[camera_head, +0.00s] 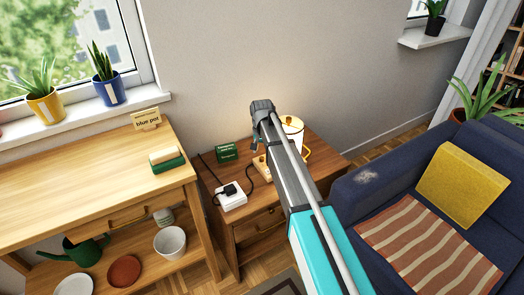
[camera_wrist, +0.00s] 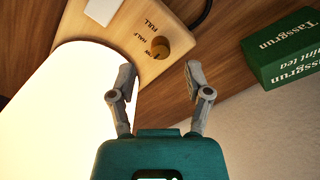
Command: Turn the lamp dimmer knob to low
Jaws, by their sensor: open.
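The dimmer knob (camera_wrist: 159,47) is a small round brown knob on a light wooden block (camera_wrist: 120,32), with the words FULL and HALF printed beside it and a third, partly hidden label close to it. I cannot tell exactly where the knob points. My gripper (camera_wrist: 160,74) is open and empty, its fingertips apart and just short of the knob in the wrist view. The lamp (camera_wrist: 55,110) glows white beside the block. In the head view the lamp (camera_head: 292,127) stands on the small wooden side table (camera_head: 215,180), partly behind my arm, which also covers much of the block.
A green tea box (camera_wrist: 285,47) lies near the block; it also shows in the head view (camera_head: 228,152). A white power box (camera_head: 231,199) with a plug and black cable sits on the side table. A wooden bench (camera_head: 80,180) is left and a blue sofa (camera_head: 395,185) right.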

